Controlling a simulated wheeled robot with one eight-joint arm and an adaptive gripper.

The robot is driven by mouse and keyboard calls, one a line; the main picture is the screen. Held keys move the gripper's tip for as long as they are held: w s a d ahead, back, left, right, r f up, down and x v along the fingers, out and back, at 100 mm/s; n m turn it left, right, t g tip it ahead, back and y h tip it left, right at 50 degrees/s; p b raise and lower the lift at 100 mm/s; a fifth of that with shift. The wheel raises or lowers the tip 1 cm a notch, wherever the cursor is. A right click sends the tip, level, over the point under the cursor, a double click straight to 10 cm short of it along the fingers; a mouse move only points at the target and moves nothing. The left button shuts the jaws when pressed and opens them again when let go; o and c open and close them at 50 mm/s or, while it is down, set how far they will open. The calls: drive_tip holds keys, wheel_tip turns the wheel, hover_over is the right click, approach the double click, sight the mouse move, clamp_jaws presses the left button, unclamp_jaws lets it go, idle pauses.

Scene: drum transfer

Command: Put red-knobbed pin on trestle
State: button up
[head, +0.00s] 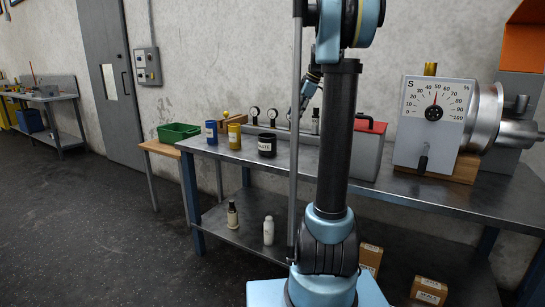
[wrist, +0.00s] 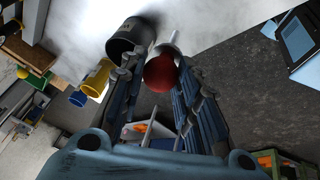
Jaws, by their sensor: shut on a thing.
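The red-knobbed pin shows in the wrist view as a red ball (wrist: 160,73) with a pale shaft (wrist: 172,44) beyond it. My gripper (wrist: 157,78) is shut on it, with a dark finger on each side of the knob. In the head view my gripper (head: 303,98) is partly hidden behind my arm, above the workbench, and the pin cannot be made out. I cannot tell for sure which thing is the trestle. A low wooden-topped stand (head: 160,149) is at the bench's left end, and a brown wooden piece (head: 237,119) is at its back.
The workbench (head: 400,188) holds a blue cup (head: 211,132), a yellow cup (head: 234,136), a black mug (head: 267,145), gauges, a red-lidded grey box (head: 368,150) and a dial machine (head: 431,120). A green bin (head: 178,132) stands at the left. Bottles and cartons are on the lower shelf.

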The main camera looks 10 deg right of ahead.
drive_tip(key=shift+s+a+f, duration=0.1)
drive_tip(key=shift+a+f, duration=0.05)
drive_tip(key=shift+f, duration=1.9)
drive_tip(key=shift+s+a+f, duration=0.1)
drive_tip(key=shift+a+f, duration=0.1)
drive_tip(key=shift+f, duration=1.8)
drive_tip(key=shift+a+f, duration=0.15)
drive_tip(key=shift+f, duration=1.9)
drive_tip(key=o, duration=1.1)
